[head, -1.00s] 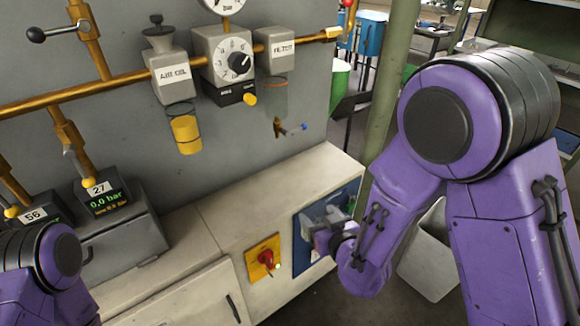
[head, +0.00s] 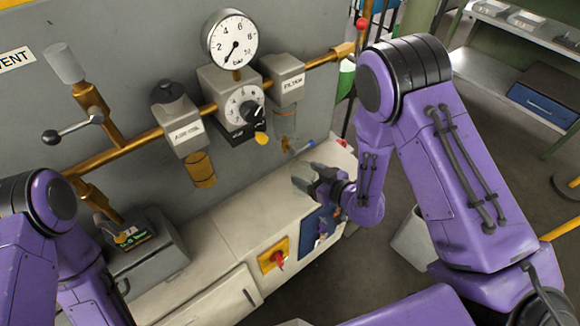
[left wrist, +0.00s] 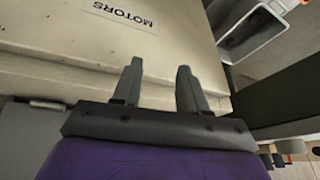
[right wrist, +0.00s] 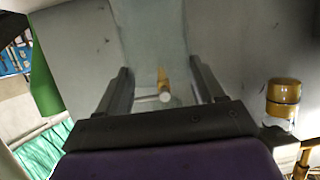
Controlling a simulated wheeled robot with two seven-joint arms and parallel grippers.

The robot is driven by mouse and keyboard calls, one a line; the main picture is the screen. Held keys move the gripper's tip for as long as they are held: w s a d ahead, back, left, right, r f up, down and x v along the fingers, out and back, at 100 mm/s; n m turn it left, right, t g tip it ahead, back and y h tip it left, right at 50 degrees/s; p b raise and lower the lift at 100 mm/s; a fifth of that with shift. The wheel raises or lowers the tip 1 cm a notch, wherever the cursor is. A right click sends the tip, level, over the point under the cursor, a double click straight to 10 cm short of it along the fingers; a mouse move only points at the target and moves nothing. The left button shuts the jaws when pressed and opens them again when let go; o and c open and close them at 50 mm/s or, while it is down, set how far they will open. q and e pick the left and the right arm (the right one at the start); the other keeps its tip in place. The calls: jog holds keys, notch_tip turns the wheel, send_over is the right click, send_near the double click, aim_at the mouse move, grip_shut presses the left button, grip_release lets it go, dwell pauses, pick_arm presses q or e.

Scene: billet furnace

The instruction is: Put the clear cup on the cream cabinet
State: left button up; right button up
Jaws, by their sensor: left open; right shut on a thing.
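The cream cabinet (head: 235,215) stands along the grey wall, its flat top bare in the middle. My right gripper (head: 306,178) appears over or just in front of the right part of the cabinet top; the exact gap is unclear. In the right wrist view its fingers (right wrist: 163,82) stand apart on either side of a pale, see-through shape, the clear cup (right wrist: 150,42). The cup is hard to make out in the head view. My left gripper (left wrist: 158,70) is open and empty in front of a cream surface with a MOTORS label; the head view does not show it.
A red knob on a yellow plate (head: 273,255) and a blue panel (head: 320,232) are on the front. A grey box (head: 155,265) stands at left.

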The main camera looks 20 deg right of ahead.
aim_at(296, 174)
jog(key=b+x, duration=0.1)
jog(key=x, duration=0.3)
jog(key=b+x, duration=0.1)
jog(key=x, duration=0.3)
jog(key=shift+w+r+b, duration=0.1)
jog(key=shift+w+b, duration=0.3)
jog(key=shift+w, duration=0.1)
notch_tip(296, 174, down, 4)
jog(key=b, duration=0.3)
jog(key=shift+w+f+b, duration=0.15)
jog(key=shift+f+b, duration=0.25)
jog(key=shift+b, duration=0.1)
jog(key=shift+w+r, duration=0.15)
jog(key=o, duration=1.3)
